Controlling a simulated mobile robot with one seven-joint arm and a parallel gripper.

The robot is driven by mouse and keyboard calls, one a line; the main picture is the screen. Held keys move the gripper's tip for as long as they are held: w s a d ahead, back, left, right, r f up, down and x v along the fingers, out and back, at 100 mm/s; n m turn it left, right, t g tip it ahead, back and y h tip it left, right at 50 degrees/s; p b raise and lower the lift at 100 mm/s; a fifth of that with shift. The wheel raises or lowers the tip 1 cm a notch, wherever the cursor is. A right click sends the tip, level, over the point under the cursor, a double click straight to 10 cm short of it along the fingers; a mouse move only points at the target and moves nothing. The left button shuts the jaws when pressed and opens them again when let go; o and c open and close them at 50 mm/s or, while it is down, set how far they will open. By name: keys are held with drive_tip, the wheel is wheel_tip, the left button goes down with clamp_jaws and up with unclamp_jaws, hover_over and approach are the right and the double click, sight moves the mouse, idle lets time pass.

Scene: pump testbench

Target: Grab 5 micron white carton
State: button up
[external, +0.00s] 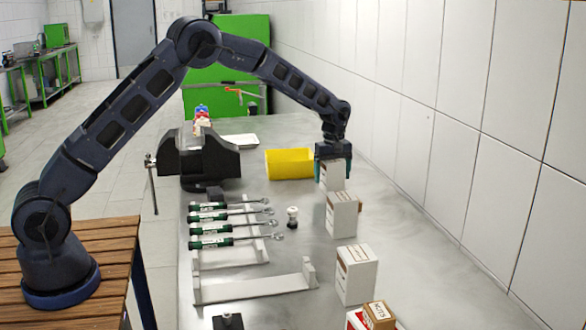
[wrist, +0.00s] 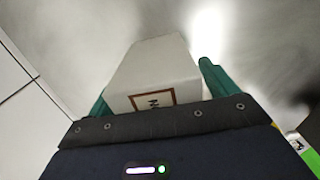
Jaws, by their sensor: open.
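A white carton (external: 332,176) stands on the grey bench, the farthest back of the row of cartons along the wall side. My gripper (external: 333,168) is lowered over it from above, jaws open, with its teal fingers on either side. In the wrist view the same carton (wrist: 155,71) stands between the two fingers; a gap shows on the right finger's side. A brown-framed label shows partly on its near face, cut off by my gripper body; I cannot read a micron size.
White cartons (external: 342,214) (external: 356,274) stand nearer along the bench, with a red and brown box (external: 380,315) at the front. A black vise (external: 205,160) and green-handled wrenches (external: 225,228) lie further left. The tiled wall is at right.

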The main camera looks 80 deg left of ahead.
drive_tip(key=c, duration=1.2)
